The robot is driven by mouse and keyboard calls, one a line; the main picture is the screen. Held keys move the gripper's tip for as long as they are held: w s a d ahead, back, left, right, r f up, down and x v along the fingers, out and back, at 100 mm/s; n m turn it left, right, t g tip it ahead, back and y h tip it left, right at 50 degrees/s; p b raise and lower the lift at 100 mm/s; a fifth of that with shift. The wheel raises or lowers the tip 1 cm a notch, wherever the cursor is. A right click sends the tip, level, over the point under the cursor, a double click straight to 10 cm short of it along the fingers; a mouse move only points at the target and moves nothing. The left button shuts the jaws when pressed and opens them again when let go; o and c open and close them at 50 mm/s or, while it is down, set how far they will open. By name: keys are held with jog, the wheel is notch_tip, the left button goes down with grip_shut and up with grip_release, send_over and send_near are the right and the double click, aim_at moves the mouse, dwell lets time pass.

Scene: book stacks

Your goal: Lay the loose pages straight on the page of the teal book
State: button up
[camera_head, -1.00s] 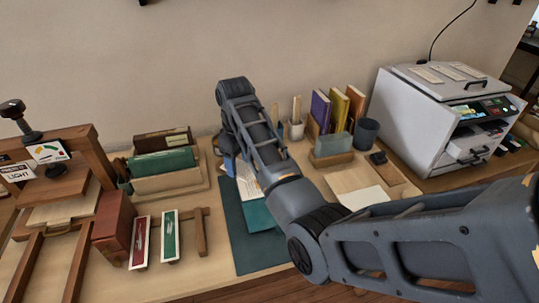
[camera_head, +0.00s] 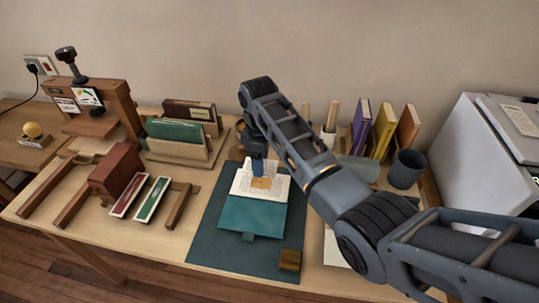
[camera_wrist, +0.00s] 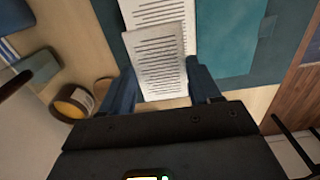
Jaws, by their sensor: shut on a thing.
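The teal book (camera_head: 250,217) lies open on a dark teal mat (camera_head: 207,250), its printed page (camera_head: 246,185) at the far side. My gripper (camera_head: 258,166) is above that page, pointing down. In the wrist view its fingers (camera_wrist: 160,72) are shut on the loose pages (camera_wrist: 155,62), printed sheets held at their sides. They overlap the book's page (camera_wrist: 203,30) and look turned slightly from it. Whether they touch the page I cannot tell. The teal cover (camera_wrist: 235,40) shows to the right.
A book holder (camera_head: 180,143) and a red-brown block (camera_head: 116,170) stand left of the mat. Upright books (camera_head: 382,128) and a dark cup (camera_head: 406,168) stand right. A small brown block (camera_head: 290,260) sits on the mat's near corner. A round jar (camera_wrist: 72,102) is near my gripper.

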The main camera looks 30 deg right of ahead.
dwell(0.4)
jog(key=b, duration=0.2)
send_over(262, 183)
jog(key=shift+a+f, duration=0.1)
jog(key=shift+f, duration=1.9)
jog(key=shift+p, duration=0.5)
jog(key=shift+f+b, duration=1.15)
jog(key=shift+f, duration=0.6)
dwell(2.0)
jog(key=o, duration=1.1)
